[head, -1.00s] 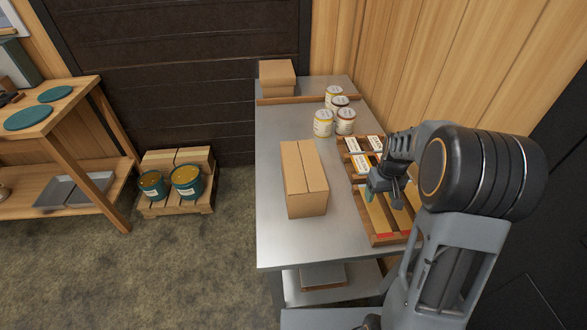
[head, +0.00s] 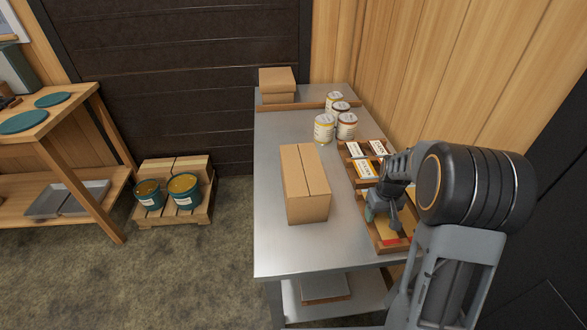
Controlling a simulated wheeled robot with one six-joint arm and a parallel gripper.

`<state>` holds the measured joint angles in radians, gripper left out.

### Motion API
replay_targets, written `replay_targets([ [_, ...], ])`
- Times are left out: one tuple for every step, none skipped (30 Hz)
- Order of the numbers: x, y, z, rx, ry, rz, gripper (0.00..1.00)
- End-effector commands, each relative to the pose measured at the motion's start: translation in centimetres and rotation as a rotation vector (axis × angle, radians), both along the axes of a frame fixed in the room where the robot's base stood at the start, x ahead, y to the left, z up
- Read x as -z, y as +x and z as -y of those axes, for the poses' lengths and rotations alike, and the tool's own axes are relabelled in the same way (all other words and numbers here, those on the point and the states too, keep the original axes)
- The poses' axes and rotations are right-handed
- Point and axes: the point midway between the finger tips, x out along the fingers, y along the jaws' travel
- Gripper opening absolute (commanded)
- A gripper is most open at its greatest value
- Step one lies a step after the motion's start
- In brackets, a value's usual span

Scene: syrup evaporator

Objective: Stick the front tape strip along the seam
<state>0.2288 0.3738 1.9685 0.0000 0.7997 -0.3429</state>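A closed cardboard box (head: 305,184) stands on the steel table (head: 276,235), with a seam running lengthwise along its top. To its right a wooden tray (head: 374,237) holds tan tape strips (head: 398,229) with red ends in its front part. One red end (head: 397,243) shows at the tray's near edge. My gripper (head: 383,222) is low over these strips, right of the box. Its fingers point down, but they are small and partly hidden by my wrist, so I cannot tell if they hold a strip.
The tray's back part holds white-and-yellow label cards (head: 366,157). The table left of the box is clear. A wooden wall is close on the right.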

Motion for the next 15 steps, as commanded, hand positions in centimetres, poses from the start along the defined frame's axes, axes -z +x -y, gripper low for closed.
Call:
replay_targets([
  [-0.01, 0.0, 0.0, 0.0, 0.0, 0.0, 0.57],
  [-0.01, 0.0, 0.0, 0.0, 0.0, 0.0, 0.54],
  [-0.01, 0.0, 0.0, 0.0, 0.0, 0.0, 0.5],
  [-0.02, 0.01, 0.0, 0.0, 0.0, 0.0, 0.47],
  [-0.01, 0.01, 0.0, 0.0, 0.0, 0.0, 0.44],
  [-0.02, 0.01, 0.0, 0.0, 0.0, 0.0, 0.41],
  [-0.02, 0.01, 0.0, 0.0, 0.0, 0.0, 0.41],
  [-0.02, 0.01, 0.0, 0.0, 0.0, 0.0, 0.41],
  [-0.02, 0.01, 0.0, 0.0, 0.0, 0.0, 0.4],
  [-0.02, 0.01, 0.0, 0.0, 0.0, 0.0, 0.4],
  [-0.04, 0.01, 0.0, 0.0, 0.0, 0.0, 0.4],
  [-0.09, 0.01, 0.0, 0.0, 0.0, 0.001, 0.4],
  [-0.16, 0.01, 0.0, 0.0, 0.0, 0.001, 0.4],
  [-0.25, 0.01, 0.01, 0.0, 0.0, 0.001, 0.4],
  [-0.43, 0.02, 0.01, 0.0, 0.0, 0.001, 0.4],
])
